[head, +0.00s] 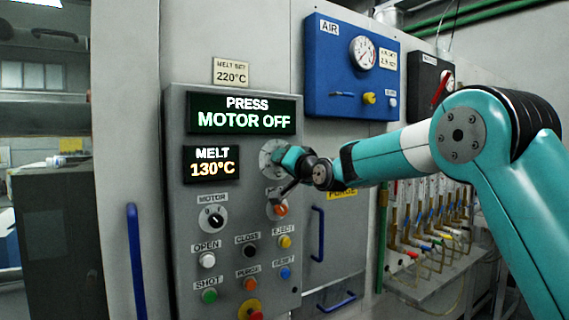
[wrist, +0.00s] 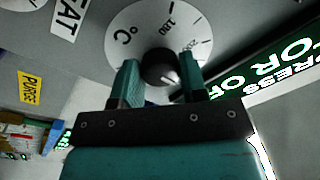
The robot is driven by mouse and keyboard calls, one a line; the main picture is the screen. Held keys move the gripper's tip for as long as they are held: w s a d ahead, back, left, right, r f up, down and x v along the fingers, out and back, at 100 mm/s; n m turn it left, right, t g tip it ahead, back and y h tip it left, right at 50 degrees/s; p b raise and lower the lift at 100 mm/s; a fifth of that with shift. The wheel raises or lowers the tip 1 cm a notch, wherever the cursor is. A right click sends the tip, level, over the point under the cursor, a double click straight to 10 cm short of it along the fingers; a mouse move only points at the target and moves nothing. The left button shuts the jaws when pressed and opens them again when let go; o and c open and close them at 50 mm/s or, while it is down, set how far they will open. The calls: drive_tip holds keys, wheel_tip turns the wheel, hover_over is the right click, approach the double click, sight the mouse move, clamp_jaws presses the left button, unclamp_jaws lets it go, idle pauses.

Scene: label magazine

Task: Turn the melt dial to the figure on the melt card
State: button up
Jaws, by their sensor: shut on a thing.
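The melt dial (head: 267,157) is on the grey control panel, right of the melt display, and my gripper partly hides it. In the wrist view its black knob (wrist: 160,66) sits between my two fingers, on a pale round scale (wrist: 125,35) with °C and figures. My gripper (wrist: 159,62) is shut on the knob; in the head view my gripper (head: 287,160) reaches in from the right. The melt card (head: 231,73) above the panel reads 220°C. The melt display (head: 211,164) reads 130°C. I cannot read the knob's exact setting.
The press display (head: 241,113) reads motor off. Below the dial are another knob (head: 280,209), partly hidden by my gripper, the motor knob (head: 212,219) and several coloured buttons. A blue air panel (head: 330,85) hangs at upper right. Blue door handles (head: 317,235) stick out nearby.

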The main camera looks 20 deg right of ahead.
drive_tip(key=o, duration=0.9)
drive_tip(key=b+v, duration=0.7)
drive_tip(key=v, duration=1)
drive_tip(key=shift+s, duration=0.25)
drive_tip(key=shift+f, duration=0.1)
